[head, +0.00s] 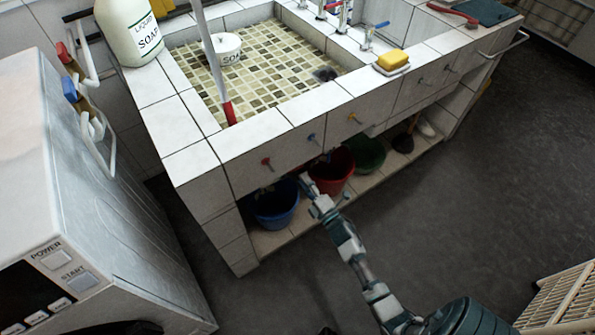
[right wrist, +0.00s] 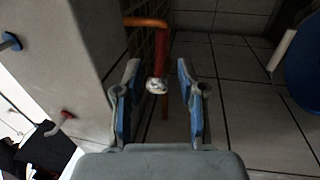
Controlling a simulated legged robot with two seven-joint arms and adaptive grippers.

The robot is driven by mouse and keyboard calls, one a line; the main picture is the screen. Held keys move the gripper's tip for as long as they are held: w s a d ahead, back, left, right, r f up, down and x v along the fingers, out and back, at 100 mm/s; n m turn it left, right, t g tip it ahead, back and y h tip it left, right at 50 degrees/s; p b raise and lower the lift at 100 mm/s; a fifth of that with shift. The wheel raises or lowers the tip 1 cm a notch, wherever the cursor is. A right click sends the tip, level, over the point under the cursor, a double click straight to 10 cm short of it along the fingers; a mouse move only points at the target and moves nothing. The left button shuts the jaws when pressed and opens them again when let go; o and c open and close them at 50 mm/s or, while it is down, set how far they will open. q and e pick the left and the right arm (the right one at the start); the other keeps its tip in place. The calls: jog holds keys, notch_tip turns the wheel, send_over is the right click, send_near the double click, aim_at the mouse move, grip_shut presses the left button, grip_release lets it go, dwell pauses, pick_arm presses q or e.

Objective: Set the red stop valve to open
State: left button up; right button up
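In the right wrist view, a red bar-like part (right wrist: 164,58) with a silvery rounded end lies ahead, between my right gripper's fingers. It looks like the red stop valve, but the dim light does not show its setting. My right gripper (right wrist: 158,100) is open, with a blue-padded finger on each side of the red part and no clear contact. In the head view my right gripper (head: 306,182) reaches under the front edge of the tiled sink (head: 188,160), near the buckets. The valve is hidden there. My left gripper is not in view.
A red knob (head: 266,163) and a blue knob (head: 312,138) stick out of the tiled front. A blue bucket (head: 276,208) and a red bucket (head: 332,172) stand on the low shelf. An orange bar (right wrist: 145,22) lies beyond the red part.

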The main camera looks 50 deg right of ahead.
jog(key=v, duration=0.6)
jog(key=shift+a, duration=0.25)
